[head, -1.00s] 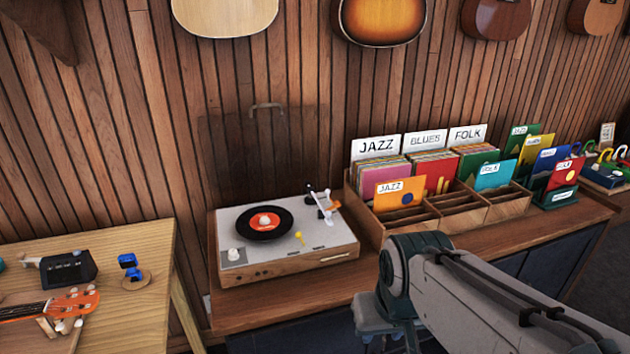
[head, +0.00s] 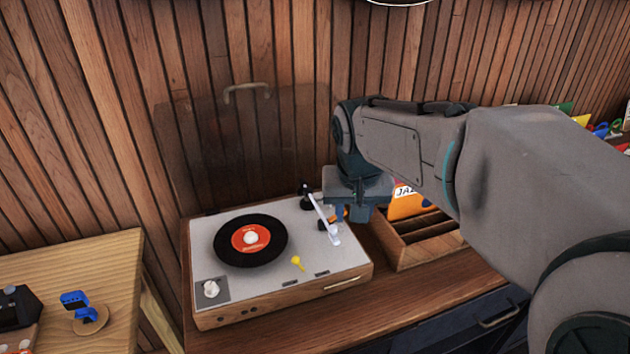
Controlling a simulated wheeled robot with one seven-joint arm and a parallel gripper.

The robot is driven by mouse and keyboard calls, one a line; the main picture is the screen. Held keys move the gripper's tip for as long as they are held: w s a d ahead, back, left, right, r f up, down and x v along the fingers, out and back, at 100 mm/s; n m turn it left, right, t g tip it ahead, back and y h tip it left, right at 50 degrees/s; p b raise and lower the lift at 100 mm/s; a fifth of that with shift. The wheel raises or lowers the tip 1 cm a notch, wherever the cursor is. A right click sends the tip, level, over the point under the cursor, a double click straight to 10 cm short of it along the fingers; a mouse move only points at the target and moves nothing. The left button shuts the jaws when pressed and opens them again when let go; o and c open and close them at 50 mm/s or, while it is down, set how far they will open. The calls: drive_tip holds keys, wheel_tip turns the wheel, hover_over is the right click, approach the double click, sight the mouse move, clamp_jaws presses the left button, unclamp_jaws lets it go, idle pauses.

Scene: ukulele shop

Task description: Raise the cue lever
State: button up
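The record player (head: 284,287) has a light grey top on a wooden base, with a black record with an orange label (head: 250,240) on its platter. The white tonearm (head: 323,217) lies along the right side, clear of the record. A small orange part (head: 336,214) beside the tonearm looks like the cue lever; it is partly hidden, and its position cannot be told. A yellow-knobbed lever (head: 297,262) stands near the front. My gripper (head: 353,214) points down over the player's right rear edge, close to the orange part. Its finger opening and any contact are unclear.
The clear raised lid (head: 233,140) stands behind the player. A wooden record crate (head: 425,250) is close on the right, partly behind my arm. A separate table (head: 95,262) with a blue clip-on tuner (head: 75,300) is at left. The counter's front strip is bare.

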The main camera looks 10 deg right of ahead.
drive_tip(key=w+a+f+m+t+h+b, duration=0.1)
drive_tip(key=w+a+m+h+b, duration=0.2)
drive_tip(key=w, duration=1.4)
drive_tip(key=shift+y, duration=0.7)
drive_tip(key=b+x, duration=0.1)
drive_tip(key=x, duration=1.2)
drive_tip(key=shift+w+d+f+b, duration=0.15)
drive_tip(key=shift+d+f+b, duration=0.05)
drive_tip(key=shift+f+b, duration=0.2)
drive_tip(key=shift+r, duration=0.1)
clamp_jaws()
